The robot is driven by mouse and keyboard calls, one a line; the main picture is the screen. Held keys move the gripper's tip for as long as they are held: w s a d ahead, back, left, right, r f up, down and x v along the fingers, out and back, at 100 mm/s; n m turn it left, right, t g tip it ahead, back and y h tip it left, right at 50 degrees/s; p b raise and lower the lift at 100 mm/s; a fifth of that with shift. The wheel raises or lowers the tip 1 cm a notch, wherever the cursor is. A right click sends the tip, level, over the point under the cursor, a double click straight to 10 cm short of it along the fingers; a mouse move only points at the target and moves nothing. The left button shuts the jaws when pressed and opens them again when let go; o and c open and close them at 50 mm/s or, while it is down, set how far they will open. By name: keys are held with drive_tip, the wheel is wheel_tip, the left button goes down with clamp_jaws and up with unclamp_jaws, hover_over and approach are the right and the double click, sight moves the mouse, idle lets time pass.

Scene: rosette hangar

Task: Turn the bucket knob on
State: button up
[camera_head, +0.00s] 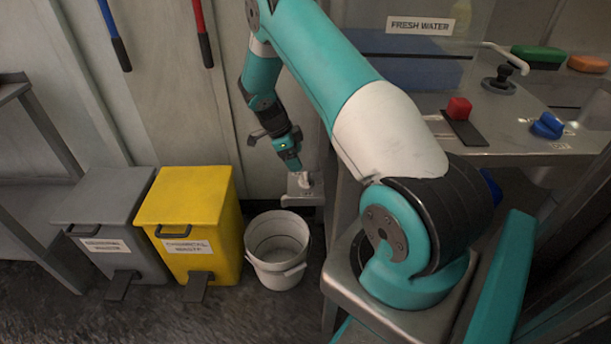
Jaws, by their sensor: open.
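A white bucket (277,252) stands on the floor beside the yellow bin. Above and right of it, a small grey metal ledge (303,199) juts out. A small pale fitting (303,178) sits on the ledge; it may be the bucket knob, but it is too small to tell how it is turned. My gripper (291,166) points down just above and left of this fitting. The jaws are open, with nothing seen held in them. I cannot tell whether they touch the fitting.
A yellow bin (192,211) and a grey bin (104,212) with foot pedals stand left of the bucket. Two handles hang on the wall.

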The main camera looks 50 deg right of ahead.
sight(306, 176)
drive_tip(key=x, duration=0.8)
drive_tip(key=shift+f, duration=0.1)
drive_tip(key=shift+c, duration=0.4)
drive_tip(key=c, duration=0.9)
drive_tip(key=shift+o, duration=0.2)
drive_tip(key=shift+w, duration=0.1)
